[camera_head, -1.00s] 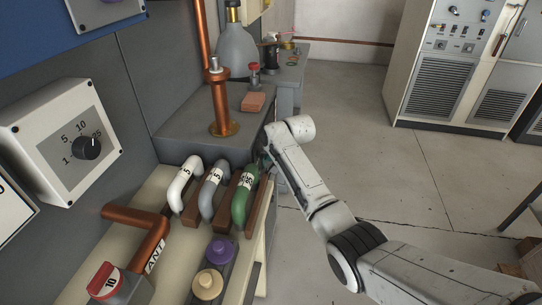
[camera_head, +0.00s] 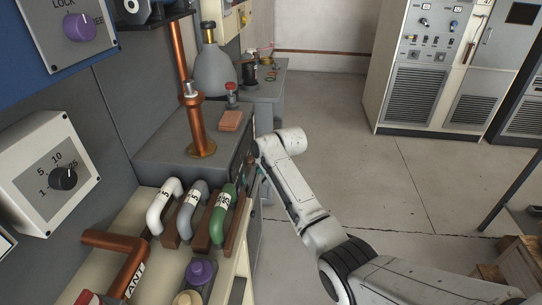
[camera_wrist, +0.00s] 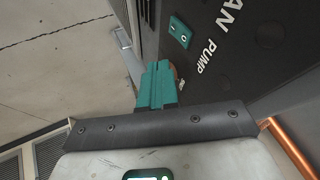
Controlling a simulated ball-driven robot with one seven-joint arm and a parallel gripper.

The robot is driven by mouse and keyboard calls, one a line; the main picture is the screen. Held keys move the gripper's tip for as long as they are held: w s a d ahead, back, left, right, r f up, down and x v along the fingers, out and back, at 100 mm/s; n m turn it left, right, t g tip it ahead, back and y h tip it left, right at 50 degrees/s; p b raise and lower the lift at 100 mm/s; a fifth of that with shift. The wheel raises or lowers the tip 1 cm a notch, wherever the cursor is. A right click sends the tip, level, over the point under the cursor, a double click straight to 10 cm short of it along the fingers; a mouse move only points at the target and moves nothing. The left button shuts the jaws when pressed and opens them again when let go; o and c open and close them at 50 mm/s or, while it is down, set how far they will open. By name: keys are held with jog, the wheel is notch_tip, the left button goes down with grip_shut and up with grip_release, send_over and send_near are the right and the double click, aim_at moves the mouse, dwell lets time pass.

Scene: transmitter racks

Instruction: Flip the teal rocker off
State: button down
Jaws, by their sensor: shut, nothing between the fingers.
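The teal rocker (camera_wrist: 180,31) sits on a dark panel at the top of the wrist view, with a white ring mark on its lower right end. The lettering "AN" and "PUMP" lies to its right. My gripper (camera_wrist: 157,67) has teal fingers, shut and empty, pointing at the panel below and left of the rocker in the picture. They appear apart from the rocker. A small brown-orange part (camera_wrist: 175,75) shows partly behind the fingers. In the head view my gripper (camera_head: 259,171) is mostly hidden beside the grey cabinet's end face; the rocker cannot be made out there.
The grey cabinet (camera_head: 175,128) carries a copper post (camera_head: 195,125) and a pink block (camera_head: 230,121). White, grey and green pipe handles (camera_head: 223,212) stand in front of it. Open floor (camera_head: 350,150) lies to the right, with transmitter racks (camera_head: 430,70) beyond.

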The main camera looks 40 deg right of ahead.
jog(key=a+v, duration=0.1)
jog(key=v, duration=0.7)
jog(key=shift+w+r, duration=0.25)
jog(key=shift+w, duration=0.15)
jog(key=s+a+f+n+g+y, duration=0.1)
jog(key=s+a+f+n+g, duration=0.1)
jog(key=s+a+f, duration=0.6)
jog(key=s+a+f+n+g, duration=0.1)
jog(key=s+a+f+n, duration=0.1)
jog(key=s+a+f, duration=0.65)
jog(key=s+a+n+g, duration=0.1)
jog(key=s+n+g, duration=0.2)
jog(key=s, duration=2)
jog(key=shift+s+a+r+n+h, duration=0.3)
jog(key=shift+n, duration=0.4)
jog(key=c, duration=1.8)
grip_release()
